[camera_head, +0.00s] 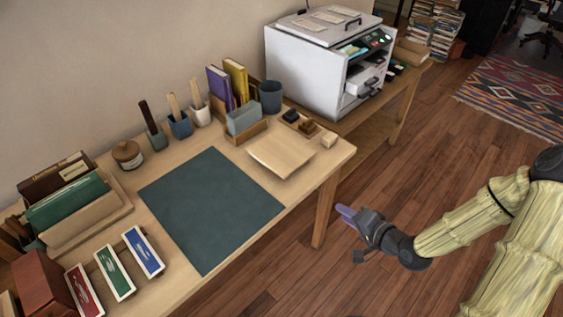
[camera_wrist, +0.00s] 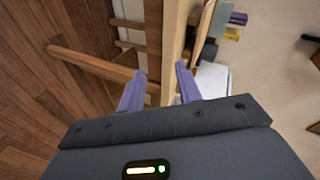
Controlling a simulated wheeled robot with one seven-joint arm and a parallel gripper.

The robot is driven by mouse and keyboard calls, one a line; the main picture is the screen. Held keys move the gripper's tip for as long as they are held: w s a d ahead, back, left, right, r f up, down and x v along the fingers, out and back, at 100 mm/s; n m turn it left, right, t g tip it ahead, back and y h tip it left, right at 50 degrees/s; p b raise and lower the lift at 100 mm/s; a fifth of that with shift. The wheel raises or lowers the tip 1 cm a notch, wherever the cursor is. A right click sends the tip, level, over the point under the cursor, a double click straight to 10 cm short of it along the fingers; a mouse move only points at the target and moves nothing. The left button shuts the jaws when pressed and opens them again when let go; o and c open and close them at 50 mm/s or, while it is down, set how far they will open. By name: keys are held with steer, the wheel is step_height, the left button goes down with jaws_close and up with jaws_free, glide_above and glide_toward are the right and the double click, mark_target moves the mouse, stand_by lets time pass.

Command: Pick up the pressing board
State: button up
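The pressing board is most likely the pale wooden board (camera_head: 281,151) lying flat near the right end of the table in the head view. I cannot tell for sure whether it shows in the wrist view. My gripper (camera_head: 347,213) is off the table's right front edge, over the floor, apart from the board and to its lower right in the picture. In the wrist view my gripper (camera_wrist: 160,82) has its two purple fingers apart with nothing held between them.
A dark green mat (camera_head: 212,210) lies left of the board. Small dark and wooden blocks (camera_head: 308,127) sit behind it, and a book holder (camera_head: 245,125) stands at its back left. A white printer (camera_head: 325,75) stands farther back. The floor around my gripper is clear.

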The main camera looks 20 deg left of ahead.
steer(key=a+m+t+y+b, duration=0.1)
steer(key=y, duration=0.1)
steer(key=a+m+t+y+b, duration=0.1)
steer(key=m+y, duration=0.1)
steer(key=shift+a+r+m+t, duration=0.25)
steer(key=shift+r+m+t, duration=0.05)
steer(key=shift+r+t, duration=0.1)
glide_toward(296, 168)
steer(key=x, duration=0.3)
steer(key=shift+w, duration=0.15)
steer(key=x, duration=0.5)
steer(key=shift+a+f, duration=0.1)
steer(key=shift+f, duration=0.1)
